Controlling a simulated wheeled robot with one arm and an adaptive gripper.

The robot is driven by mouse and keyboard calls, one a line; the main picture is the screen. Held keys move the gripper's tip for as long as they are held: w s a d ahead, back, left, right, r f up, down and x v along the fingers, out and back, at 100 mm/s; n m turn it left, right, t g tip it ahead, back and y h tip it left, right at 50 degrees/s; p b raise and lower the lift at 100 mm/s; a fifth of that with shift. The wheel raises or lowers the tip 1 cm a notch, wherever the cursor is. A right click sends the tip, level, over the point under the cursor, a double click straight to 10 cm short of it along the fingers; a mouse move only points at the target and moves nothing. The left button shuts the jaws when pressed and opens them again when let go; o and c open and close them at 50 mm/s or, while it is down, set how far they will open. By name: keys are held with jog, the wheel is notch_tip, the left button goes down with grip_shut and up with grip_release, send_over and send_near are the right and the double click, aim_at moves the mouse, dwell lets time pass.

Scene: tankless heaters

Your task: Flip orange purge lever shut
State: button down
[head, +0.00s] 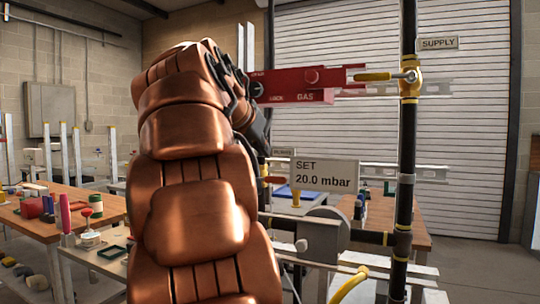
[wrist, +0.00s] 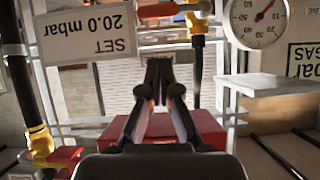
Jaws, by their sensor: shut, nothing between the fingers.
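The orange purge lever (head: 275,180) shows in the head view below the small purge tag (head: 283,151) and left of the SET sign. It sticks out sideways from its pipe, roughly level. In the upside-down wrist view the lever (wrist: 163,9) is at the top edge, reaching left from an orange-yellow valve body (wrist: 194,20). My gripper (wrist: 159,68) is shut and empty, its tips pointing up the wrist picture, below and apart from the lever in that picture. In the head view it is mostly hidden by my arm.
The SET 20.0 mbar sign (head: 323,174) stands close beside the lever. A red GAS lock bar (head: 305,88) is above. A yellow-handled supply valve (head: 411,77) is on the right pipe. The wrist view shows a gauge (wrist: 257,17). A cluttered table (head: 38,220) is at left.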

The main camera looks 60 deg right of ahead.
jog(key=v, duration=0.4)
jog(key=shift+a+r, duration=0.15)
jog(key=shift+a, duration=0.1)
jog(key=shift+w, duration=0.1)
dwell(0.3)
jog(key=w+a+f+n+y, duration=0.25)
jog(key=a+f, duration=0.25)
jog(key=f, duration=0.4)
jog(key=w+a+f+n+t+y, duration=0.15)
jog(key=w+a+f+n, duration=0.3)
jog(key=f, duration=0.45)
jog(key=w+a+f+n+y, duration=0.25)
jog(key=a+f, duration=0.35)
jog(key=f, duration=0.3)
jog(key=s+a+f+n+g+y, duration=0.2)
jog(key=s+a+f+n+y, duration=0.15)
jog(key=s+a+f, duration=0.65)
jog(key=s+a+f+n+g+y, duration=0.25)
jog(key=s+a+f+n, duration=0.3)
jog(key=a+f, duration=0.75)
jog(key=s+r+p, duration=0.3)
jog(key=r+p, duration=1.9)
jog(key=p, duration=0.1)
jog(key=shift+d+r+m, duration=0.2)
jog(key=shift+r+m, duration=0.05)
jog(key=shift+m, duration=0.1)
